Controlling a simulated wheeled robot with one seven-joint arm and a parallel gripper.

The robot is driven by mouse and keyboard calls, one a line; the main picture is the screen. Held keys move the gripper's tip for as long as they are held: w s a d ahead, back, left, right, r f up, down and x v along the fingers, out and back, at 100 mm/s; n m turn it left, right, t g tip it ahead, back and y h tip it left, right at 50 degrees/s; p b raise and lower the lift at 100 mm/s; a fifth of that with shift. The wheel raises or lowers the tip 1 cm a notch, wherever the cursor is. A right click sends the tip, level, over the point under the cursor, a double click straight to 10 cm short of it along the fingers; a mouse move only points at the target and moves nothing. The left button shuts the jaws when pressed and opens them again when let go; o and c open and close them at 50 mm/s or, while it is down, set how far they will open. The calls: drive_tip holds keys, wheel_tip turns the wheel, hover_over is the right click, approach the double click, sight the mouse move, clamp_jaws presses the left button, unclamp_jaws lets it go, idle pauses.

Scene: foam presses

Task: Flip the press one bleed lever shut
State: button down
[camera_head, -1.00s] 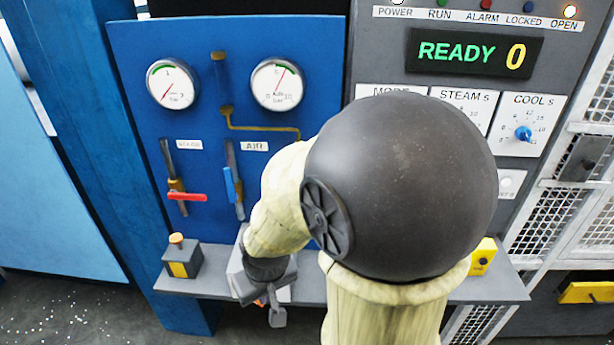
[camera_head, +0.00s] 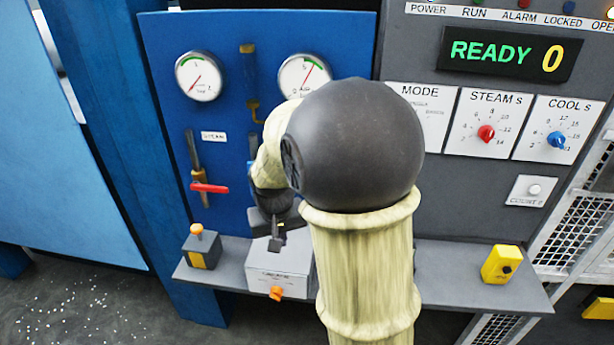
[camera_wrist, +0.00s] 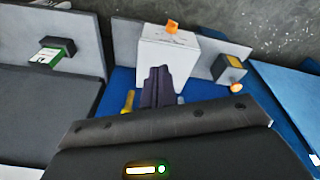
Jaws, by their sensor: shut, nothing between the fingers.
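A pale grey box (camera_head: 280,268) stands on the shelf below the blue panel. An orange lever-like piece (camera_head: 275,293) sticks out low on its front; I cannot read the box's label or tell that this is the bleed lever. In the wrist view the box (camera_wrist: 178,62) lies just beyond my fingers, with the orange piece (camera_wrist: 172,27) at its far edge. My gripper (camera_head: 276,243) is shut and empty, above the box's back part and apart from the orange piece. The fingers (camera_wrist: 158,72) show together in the wrist view. A red lever (camera_head: 209,188) sits crosswise on the steam pipe.
A small box with an orange button (camera_head: 196,229) stands left on the shelf (camera_head: 450,262), and a yellow box (camera_head: 500,264) stands right. Two gauges (camera_head: 199,76) are above. My arm hides most of the air valve. The floor in front is clear.

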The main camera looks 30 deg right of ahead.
drive_tip(key=w+d+r+m+h, duration=0.2)
drive_tip(key=w+r, duration=0.1)
drive_tip(key=w, duration=0.3)
drive_tip(key=w+d+r+m+g+h+b, duration=0.1)
drive_tip(key=w+r+m+h, duration=0.1)
drive_tip(key=w, duration=0.4)
drive_tip(key=w+d+r+m+h, duration=0.2)
drive_tip(key=w+r, duration=0.2)
drive_tip(key=w, duration=0.3)
drive_tip(key=shift+d, duration=0.3)
drive_tip(key=shift+w, duration=0.1)
drive_tip(key=s+d+f+p, duration=0.1)
drive_tip(key=d+f+p, duration=0.3)
drive_tip(key=d+f, duration=0.4)
drive_tip(key=shift+s+d+p, duration=0.3)
drive_tip(key=shift+s+d, duration=0.05)
drive_tip(key=shift+d, duration=0.3)
drive_tip(key=shift+r, duration=0.1)
